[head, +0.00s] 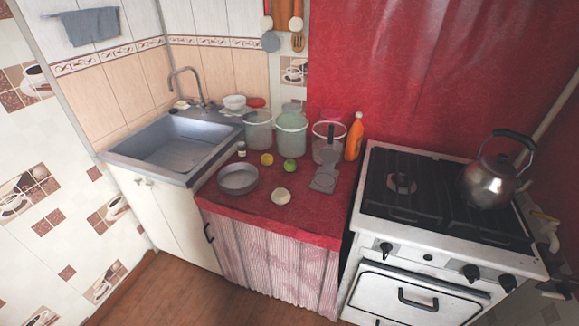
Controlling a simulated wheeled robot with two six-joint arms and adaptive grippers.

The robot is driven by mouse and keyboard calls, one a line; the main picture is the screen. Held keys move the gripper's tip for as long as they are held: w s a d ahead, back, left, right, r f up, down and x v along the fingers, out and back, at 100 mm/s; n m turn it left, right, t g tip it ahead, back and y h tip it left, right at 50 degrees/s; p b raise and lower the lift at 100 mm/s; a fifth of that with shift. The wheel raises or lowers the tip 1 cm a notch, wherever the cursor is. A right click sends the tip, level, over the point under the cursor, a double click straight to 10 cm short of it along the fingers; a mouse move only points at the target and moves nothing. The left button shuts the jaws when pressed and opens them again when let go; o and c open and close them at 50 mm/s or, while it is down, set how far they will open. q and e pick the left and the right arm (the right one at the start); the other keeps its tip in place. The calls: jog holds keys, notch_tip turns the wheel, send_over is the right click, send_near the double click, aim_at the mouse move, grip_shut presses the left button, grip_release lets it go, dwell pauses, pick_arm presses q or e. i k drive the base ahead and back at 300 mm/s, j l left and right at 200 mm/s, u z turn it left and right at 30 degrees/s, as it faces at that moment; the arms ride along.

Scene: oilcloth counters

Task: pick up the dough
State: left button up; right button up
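The dough (281,195) is a small, pale, flattened round lump in the head view. It lies on the red oilcloth counter (262,213) near its front edge, to the right of a round grey metal pan (238,180). It appears apart from the things around it. Neither of my grippers shows in the head view.
A yellow fruit (267,159) and a green fruit (290,165) lie behind the dough. A grey flat object (324,180) lies to its right. Clear containers (291,136) and an orange bottle (354,138) stand behind. A sink (178,143) is left, a stove (440,215) with a kettle (490,181) right.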

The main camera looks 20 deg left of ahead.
aim_at(280, 195)
jog(key=i+j+z, duration=0.15)
jog(key=j, duration=0.45)
jog(key=i+j+z, duration=0.2)
jog(key=j, duration=0.45)
jog(key=i+j+z, duration=0.15)
jog(key=j, duration=0.5)
jog(key=i+j+z, duration=0.15)
jog(key=j, duration=0.5)
jog(key=j+z, duration=0.15)
jog(key=j, duration=0.55)
